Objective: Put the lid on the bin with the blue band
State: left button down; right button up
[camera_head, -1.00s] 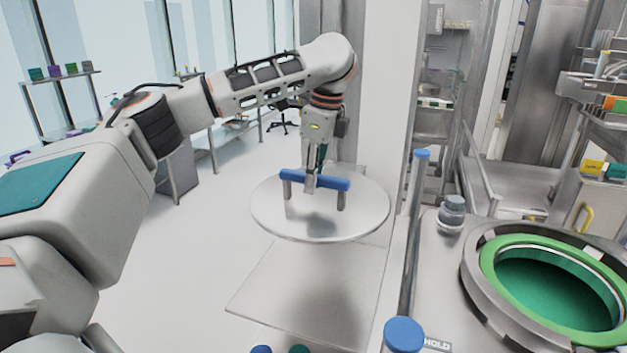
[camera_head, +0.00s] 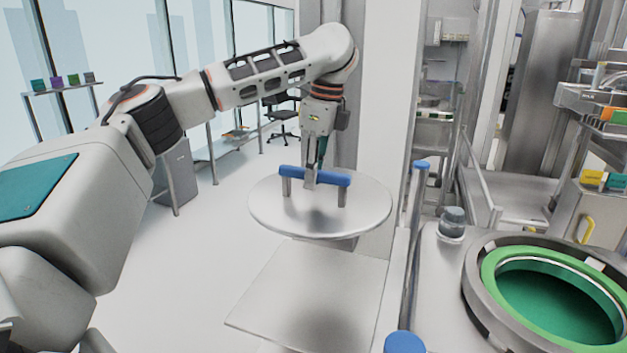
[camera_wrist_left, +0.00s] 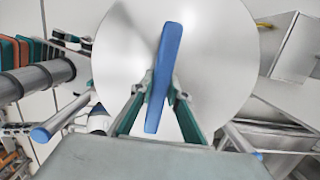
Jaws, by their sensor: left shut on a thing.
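The lid (camera_head: 270,215) is a round silver disc with a blue bar handle on two short grey posts. It is level, in the middle of the head view. My left gripper (camera_head: 310,182) is shut on the middle of the handle from above. In the left wrist view the lid (camera_wrist_left: 215,60) fills the upper middle, and the fingers of my left gripper (camera_wrist_left: 158,95) close on the blue handle. A bin opening with a green band (camera_head: 490,270) is at the lower right. No bin with a blue band shows. My right gripper is out of view.
A pale square plate (camera_head: 310,295) lies below the lid. A post with a blue cap (camera_head: 421,165) and a small jar (camera_head: 452,222) stand between lid and green-banded bin. A wall column (camera_head: 385,90) rises behind the lid. Open floor is to the left.

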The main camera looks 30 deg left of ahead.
pick_arm(q)
jog(key=shift+r, duration=2.4)
